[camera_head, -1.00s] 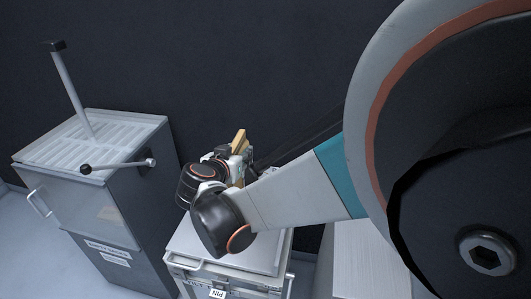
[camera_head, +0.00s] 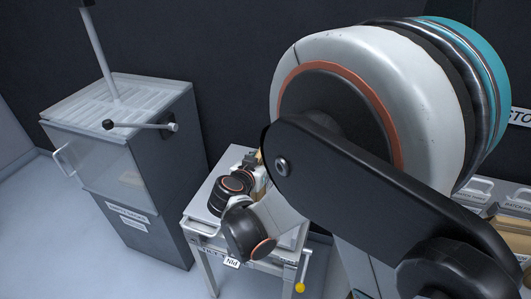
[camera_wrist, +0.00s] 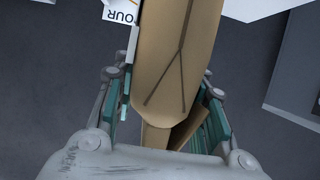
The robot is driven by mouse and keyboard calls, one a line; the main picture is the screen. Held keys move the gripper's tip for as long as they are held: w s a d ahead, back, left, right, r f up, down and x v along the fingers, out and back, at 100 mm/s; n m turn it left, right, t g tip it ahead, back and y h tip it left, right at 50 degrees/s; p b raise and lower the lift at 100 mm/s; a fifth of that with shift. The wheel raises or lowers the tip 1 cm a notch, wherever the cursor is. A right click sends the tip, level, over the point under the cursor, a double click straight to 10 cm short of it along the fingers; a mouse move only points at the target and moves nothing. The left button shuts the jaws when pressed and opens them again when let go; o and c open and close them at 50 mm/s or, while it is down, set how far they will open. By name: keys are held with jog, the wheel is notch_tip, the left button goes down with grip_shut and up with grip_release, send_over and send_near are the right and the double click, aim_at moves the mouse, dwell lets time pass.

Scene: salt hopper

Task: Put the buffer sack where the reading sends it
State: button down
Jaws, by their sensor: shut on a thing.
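My gripper (camera_wrist: 168,95) is shut on the buffer sack (camera_wrist: 178,50), a tan sack with a dark Y-shaped seam, in the wrist view. The sack stands between the two fingers and runs out of the top of the picture; its far end is hidden. In the head view my own arm covers most of the gripper, and only a sliver of tan (camera_head: 260,158) shows above the small bench (camera_head: 203,212). I cannot read any reading in these frames.
A grey hopper cabinet (camera_head: 172,135) with a slatted top (camera_head: 100,98), an upright rod and a side lever (camera_head: 140,125) stands left. Labelled trays (camera_head: 478,190) stand right, one near tan goods (camera_head: 518,236). Floor is clear left.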

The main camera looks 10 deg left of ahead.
jog(key=shift+f+b, duration=0.85)
jog(key=shift+f, duration=1.3)
jog(key=c, duration=1)
grip_release()
jog(key=p+v, duration=0.4)
jog(key=v, duration=0.8)
jog(key=shift+s+d, duration=0.1)
